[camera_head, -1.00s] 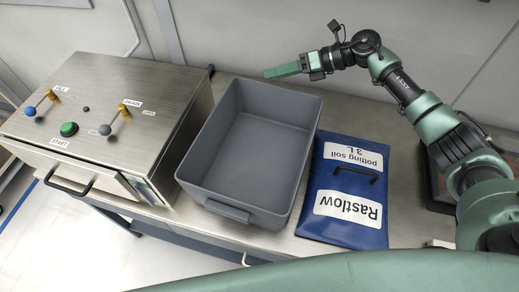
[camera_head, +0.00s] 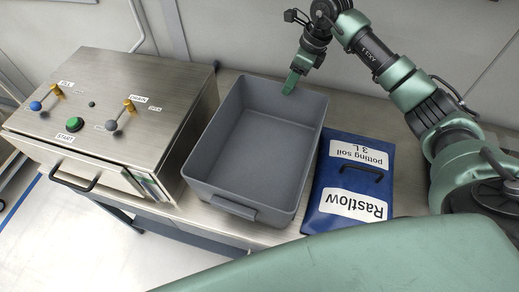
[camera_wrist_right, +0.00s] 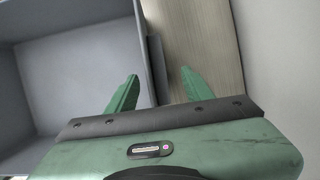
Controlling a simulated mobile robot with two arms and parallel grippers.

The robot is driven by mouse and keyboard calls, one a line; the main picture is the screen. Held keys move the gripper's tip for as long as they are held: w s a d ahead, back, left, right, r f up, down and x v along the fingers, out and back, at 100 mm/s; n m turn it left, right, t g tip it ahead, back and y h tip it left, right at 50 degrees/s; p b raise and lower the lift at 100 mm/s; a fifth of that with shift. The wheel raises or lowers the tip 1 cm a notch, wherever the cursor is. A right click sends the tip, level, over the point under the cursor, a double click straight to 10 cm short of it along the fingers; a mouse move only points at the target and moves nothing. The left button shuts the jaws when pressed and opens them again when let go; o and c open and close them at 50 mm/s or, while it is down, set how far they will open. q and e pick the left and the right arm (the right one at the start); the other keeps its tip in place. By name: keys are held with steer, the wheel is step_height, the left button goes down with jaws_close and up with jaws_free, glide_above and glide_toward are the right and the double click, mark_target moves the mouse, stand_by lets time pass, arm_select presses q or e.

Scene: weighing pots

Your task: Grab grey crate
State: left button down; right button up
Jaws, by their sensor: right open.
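The grey crate (camera_head: 240,150) stands empty and upright on the metal table, with a handle on its near short side. My right gripper (camera_head: 290,83) points down at the crate's far right corner in the head view. In the right wrist view the crate (camera_wrist_right: 75,75) fills the left side, and my right gripper (camera_wrist_right: 155,88) is open with its two green fingers apart. One finger overlaps the crate's edge in the picture and the other is over the table. I cannot tell whether they touch the crate. My left gripper is not in view.
A blue potting soil bag (camera_head: 348,185) lies close to the crate's right side. A metal machine (camera_head: 112,110) with levers and a green button stands at its left. The wall is close behind the table.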

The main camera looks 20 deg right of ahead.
steer(key=x, duration=0.2)
steer(key=p+x, duration=0.1)
steer(key=shift+s+a+f, duration=0.1)
steer(key=shift+a+f, duration=0.2)
steer(key=shift+a, duration=0.1)
steer(key=shift+f, duration=0.7)
jaws_close()
steer(key=shift+w+a+r, duration=0.1)
steer(key=shift+w+r, duration=0.05)
steer(key=shift+w, duration=0.05)
